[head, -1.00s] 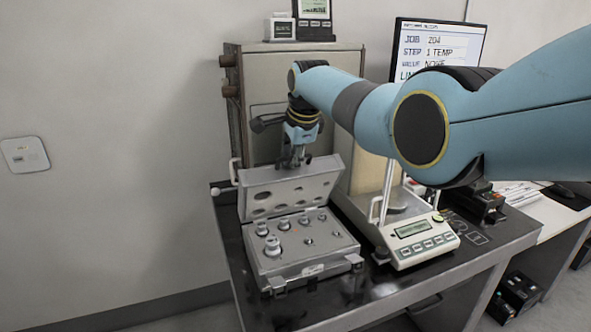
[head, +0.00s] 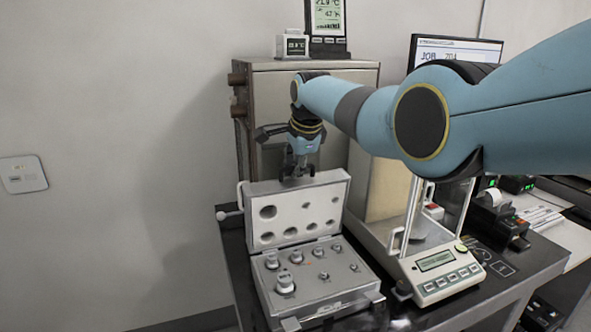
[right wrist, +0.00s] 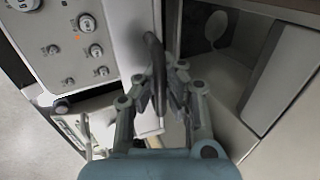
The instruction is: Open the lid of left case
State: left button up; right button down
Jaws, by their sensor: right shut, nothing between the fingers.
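The left case (head: 312,300) is a silver box on the dark table, with several metal weights standing in its base. Its lid (head: 292,210) is raised to about upright, and its white inner face with round holes faces me. My right gripper (head: 297,172) is shut and empty at the lid's top edge, behind or against it; contact is unclear. In the right wrist view the gripper (right wrist: 153,50) is beside the pale lid edge (right wrist: 130,40), with the case base (right wrist: 62,85) at upper left. My left gripper is out of view.
A balance (head: 437,270) with a glass draft shield stands right of the case. A metal cabinet (head: 260,115) stands behind, with small displays on top. A printer (head: 497,217) is farther right. The wall at left is clear apart from a switch plate (head: 22,174).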

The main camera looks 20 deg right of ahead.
jog(key=c, duration=2.1)
grip_release()
jog(key=shift+w+r, duration=0.2)
jog(key=shift+r, duration=0.15)
jog(key=o, duration=0.7)
jog(key=shift+s, duration=0.2)
jog(key=shift+f, duration=0.15)
jog(key=v, duration=1.2)
jog(key=shift+c, duration=0.2)
